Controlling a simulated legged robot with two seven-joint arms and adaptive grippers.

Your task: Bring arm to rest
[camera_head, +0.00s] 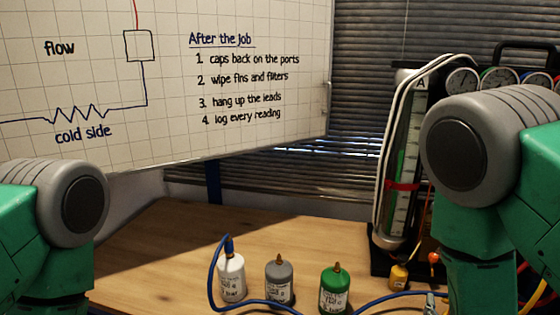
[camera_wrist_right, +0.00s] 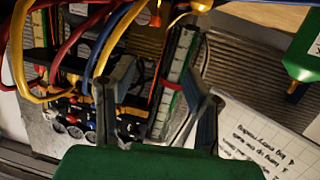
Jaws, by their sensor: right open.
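My right arm (camera_head: 478,150) comes in at the right of the head view, its green links and grey joint in front of the gauge rig. My right gripper (camera_wrist_right: 157,78) shows in the right wrist view with its two grey fingers spread apart and nothing held between them. Behind the fingers are the rig's hoses, gauges and a scaled tube (camera_wrist_right: 176,70). I cannot tell how far the fingers are from these. My left arm (camera_head: 58,225) shows at the left edge of the head view, but its gripper is out of view.
A white bottle (camera_head: 232,279), a grey bottle (camera_head: 279,284) and a green bottle (camera_head: 335,291) stand on the wooden table (camera_head: 165,240). A blue hose (camera_head: 212,270) loops around the white one. The gauge rig (camera_head: 400,150) stands at right, partly hidden. A whiteboard (camera_head: 160,110) hangs behind.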

